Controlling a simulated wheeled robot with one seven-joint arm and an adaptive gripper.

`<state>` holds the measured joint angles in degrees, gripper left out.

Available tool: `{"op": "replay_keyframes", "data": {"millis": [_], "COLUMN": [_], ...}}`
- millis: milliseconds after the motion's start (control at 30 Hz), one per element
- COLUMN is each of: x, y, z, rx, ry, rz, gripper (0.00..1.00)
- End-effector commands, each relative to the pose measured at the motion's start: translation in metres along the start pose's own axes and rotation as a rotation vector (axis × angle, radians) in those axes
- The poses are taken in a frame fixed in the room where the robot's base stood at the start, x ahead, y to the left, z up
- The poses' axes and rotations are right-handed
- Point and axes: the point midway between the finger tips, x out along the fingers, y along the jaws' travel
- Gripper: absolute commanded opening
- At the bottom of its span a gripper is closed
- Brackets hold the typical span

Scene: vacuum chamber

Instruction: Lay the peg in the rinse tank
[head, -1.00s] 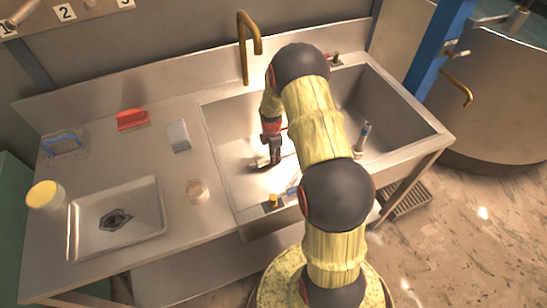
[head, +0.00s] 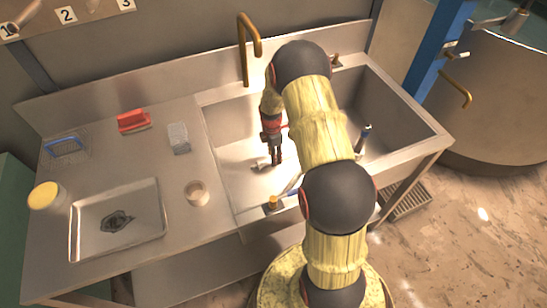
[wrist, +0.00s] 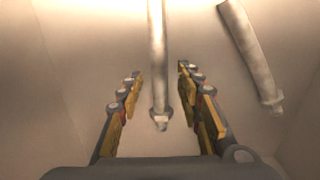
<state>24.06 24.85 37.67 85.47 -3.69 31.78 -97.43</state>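The metal sink (head: 228,140) lies in the middle of the head view, and my gripper (head: 276,162) points down inside it, left of my arm. In the wrist view my gripper (wrist: 159,72) is open, its fingers wide apart. A pale rod, apparently the peg (wrist: 158,50), runs lengthwise between them with a gap on each side; I cannot tell how far below the fingertips it is. A second pale rod (wrist: 248,52) lies slanted to the right, outside the fingers. My arm hides the sink's middle, so any divider and which basin is the rinse tank cannot be told.
A brass faucet (head: 246,45) rises behind the sink. A blue-topped upright piece (head: 364,134) stands in the sink's right part. On the counter left are a red block (head: 132,121), a clear box (head: 178,137), a small cup (head: 197,192), a tray (head: 76,243) and a yellow-lidded jar (head: 45,196).

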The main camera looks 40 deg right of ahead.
Motion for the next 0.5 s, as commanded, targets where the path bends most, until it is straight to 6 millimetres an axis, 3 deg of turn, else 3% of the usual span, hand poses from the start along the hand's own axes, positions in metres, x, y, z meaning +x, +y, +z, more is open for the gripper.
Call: {"op": "replay_keyframes", "data": {"millis": [33,200,500], "x": [-0.015,-0.052,-0.093], "y": [0.001,0.002,0.001], "z": [0.0,0.0,0.0], "rx": [0.0,0.0,0.0], "ry": [-0.001,-0.001,0.0], "rz": [0.004,0.005,0.002], "gripper": [0.36,0.36,0.36]}}
